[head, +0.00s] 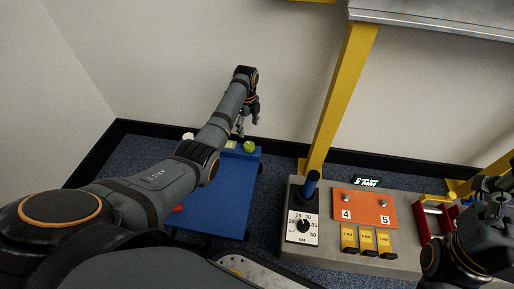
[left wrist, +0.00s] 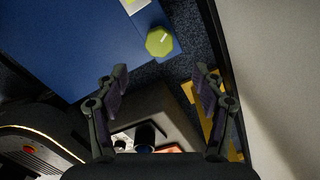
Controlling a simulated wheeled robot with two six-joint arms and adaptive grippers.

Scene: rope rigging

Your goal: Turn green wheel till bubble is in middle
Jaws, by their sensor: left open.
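The green wheel (head: 249,147) sits at the far right corner of the blue table (head: 222,207). In the left wrist view the wheel (left wrist: 158,41) shows a pale mark on its top. A pale yellow-green piece (head: 231,144) beside it may be the level; it shows in part at the top edge of the left wrist view (left wrist: 133,5). I cannot make out a bubble. My left gripper (head: 243,128) is open and empty above the wheel's corner, apart from the wheel. My right gripper (head: 496,190) is at the right edge; its fingers are unclear.
A grey bench (head: 345,263) at the right holds a dial (head: 304,226), a dark blue handle (head: 311,184), an orange plate (head: 366,208) and yellow tags (head: 366,241). A yellow post (head: 342,95) rises behind it. A wall stands close behind the blue table.

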